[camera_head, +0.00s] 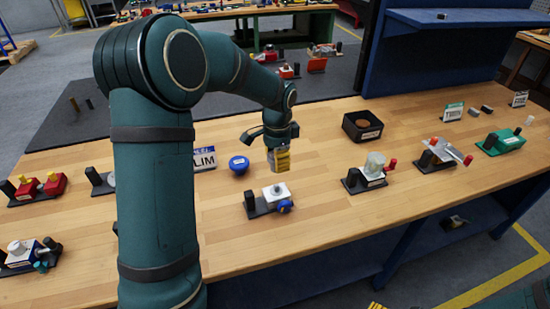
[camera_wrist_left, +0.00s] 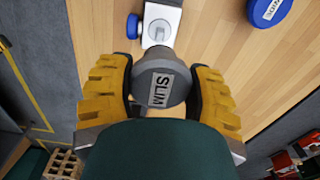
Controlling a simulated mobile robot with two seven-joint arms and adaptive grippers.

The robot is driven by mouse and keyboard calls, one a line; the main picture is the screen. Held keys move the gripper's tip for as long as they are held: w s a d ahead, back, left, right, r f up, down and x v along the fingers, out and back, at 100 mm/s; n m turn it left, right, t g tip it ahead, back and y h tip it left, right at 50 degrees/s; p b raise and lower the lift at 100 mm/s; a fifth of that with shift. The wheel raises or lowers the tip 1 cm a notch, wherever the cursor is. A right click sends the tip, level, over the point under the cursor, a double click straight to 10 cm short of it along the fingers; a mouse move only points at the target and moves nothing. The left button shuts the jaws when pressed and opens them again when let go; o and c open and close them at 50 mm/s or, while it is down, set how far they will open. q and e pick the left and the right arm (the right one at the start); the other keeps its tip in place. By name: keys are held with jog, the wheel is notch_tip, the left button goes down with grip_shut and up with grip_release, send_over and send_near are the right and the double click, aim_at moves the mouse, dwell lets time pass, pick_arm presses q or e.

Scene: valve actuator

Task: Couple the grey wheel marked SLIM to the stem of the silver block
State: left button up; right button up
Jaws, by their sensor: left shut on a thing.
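My left gripper (camera_head: 281,160), with yellow fingers, hangs above the bench just behind the silver block. In the left wrist view its two fingers (camera_wrist_left: 160,97) are shut on the sides of the grey wheel (camera_wrist_left: 158,84), whose label reads SLIM. The silver block (camera_head: 273,190) stands on a dark base near the bench's middle, with a blue part at its front right. In the left wrist view the silver block (camera_wrist_left: 164,14) shows beyond the wheel, with its round stem (camera_wrist_left: 160,31) uncovered. The wheel is apart from the stem. My right gripper is out of view.
A blue wheel (camera_head: 239,164) lies left of the gripper, near a SLIM sign (camera_head: 204,159). A dark open box (camera_head: 362,127) stands behind right. A unit with a clear wheel (camera_head: 374,166) and other units stand to the right. Bare wood lies around the silver block.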

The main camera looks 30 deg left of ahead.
pick_arm(q)
jog(key=shift+f+b, duration=1.1)
jog(key=shift+f, duration=0.65)
jog(key=shift+f+b, duration=0.7)
jog(key=shift+f, duration=0.45)
jog(key=shift+p, duration=0.3)
jog(key=shift+f+b, duration=1.1)
jog(key=shift+f, duration=0.7)
jog(key=o, duration=1.3)
jog(key=shift+r, duration=0.1)
